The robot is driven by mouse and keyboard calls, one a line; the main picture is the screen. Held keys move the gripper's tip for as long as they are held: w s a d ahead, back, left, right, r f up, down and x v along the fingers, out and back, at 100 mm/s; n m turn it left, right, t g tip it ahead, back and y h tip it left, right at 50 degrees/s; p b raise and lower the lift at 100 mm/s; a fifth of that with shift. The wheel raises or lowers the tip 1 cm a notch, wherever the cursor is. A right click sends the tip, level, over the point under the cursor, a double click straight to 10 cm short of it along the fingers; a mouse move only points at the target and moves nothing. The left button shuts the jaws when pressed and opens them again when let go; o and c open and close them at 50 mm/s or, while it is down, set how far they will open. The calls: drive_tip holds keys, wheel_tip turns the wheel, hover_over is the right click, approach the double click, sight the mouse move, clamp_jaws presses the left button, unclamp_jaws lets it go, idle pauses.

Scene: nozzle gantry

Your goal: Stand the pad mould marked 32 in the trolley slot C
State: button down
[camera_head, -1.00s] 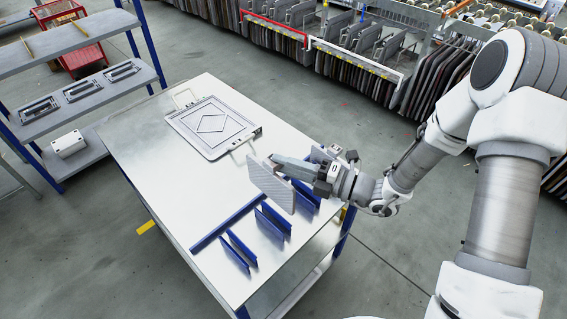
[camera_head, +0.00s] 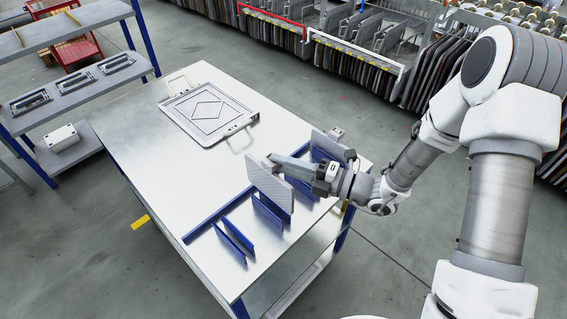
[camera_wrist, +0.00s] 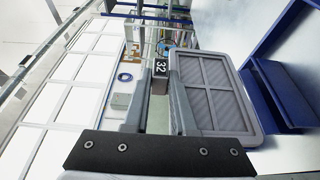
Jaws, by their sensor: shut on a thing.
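The pad mould marked 32 is a grey ribbed plate (camera_head: 270,187), held upright on edge over the trolley top (camera_head: 165,160). My gripper (camera_head: 273,161) is shut on its tag side. In the wrist view the black tag reading 32 (camera_wrist: 160,68) sits between my fingers (camera_wrist: 160,95), and the mould's framed grid (camera_wrist: 212,95) shows at right. The mould's lower edge is close to a pair of blue slot dividers (camera_head: 267,213); I cannot tell whether it touches them or the trolley. Slot letters are not readable.
Another grey plate (camera_head: 327,146) stands among blue dividers behind my gripper. A nearer divider pair (camera_head: 234,240) is empty. A framed plate with a diamond pattern (camera_head: 208,110) lies flat at the far end. A grey shelf (camera_head: 75,92) stands left.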

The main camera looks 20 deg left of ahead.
drive_tip(key=shift+f+b, duration=3)
drive_tip(key=shift+f, duration=1)
drive_tip(key=c, duration=0.7)
unclamp_jaws()
drive_tip(key=shift+o, duration=0.2)
drive_tip(key=s+d+p, duration=0.1)
drive_tip(key=d, duration=1.6)
drive_tip(key=shift+s+d, duration=0.15)
drive_tip(key=shift+s, duration=0.25)
